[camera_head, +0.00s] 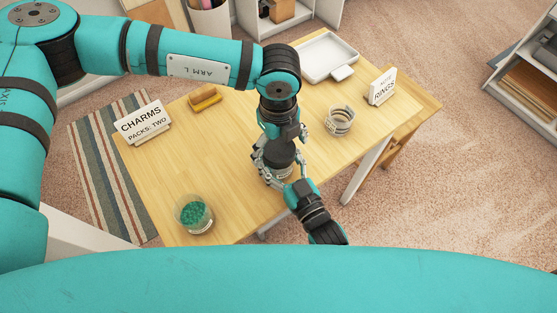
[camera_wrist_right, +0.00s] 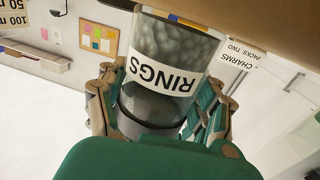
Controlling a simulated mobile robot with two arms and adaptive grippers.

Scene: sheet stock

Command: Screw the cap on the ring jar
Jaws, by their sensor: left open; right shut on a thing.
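The ring jar (camera_wrist_right: 172,45) is clear, labelled RINGS, with grey contents; the right wrist view shows it upside down. My right gripper (camera_wrist_right: 160,112) is shut around it near a dark band (camera_wrist_right: 150,108). In the head view the jar (camera_head: 284,173) is mostly hidden by both grippers. A dark round piece, apparently the cap (camera_head: 279,153), sits above the jar; I cannot tell whether it is seated. My left gripper (camera_head: 279,146) is open, pointing down directly above and around the dark piece. My right gripper (camera_head: 281,170) reaches in from the lower right.
A clear jar with green contents (camera_head: 194,215) stands at the front left. A clear round container (camera_head: 339,120) stands right of the grippers. A CHARMS sign (camera_head: 142,122), yellow-brown block (camera_head: 205,98), white tray (camera_head: 325,55) and RINGS sign (camera_head: 382,88) are around the table (camera_head: 235,150).

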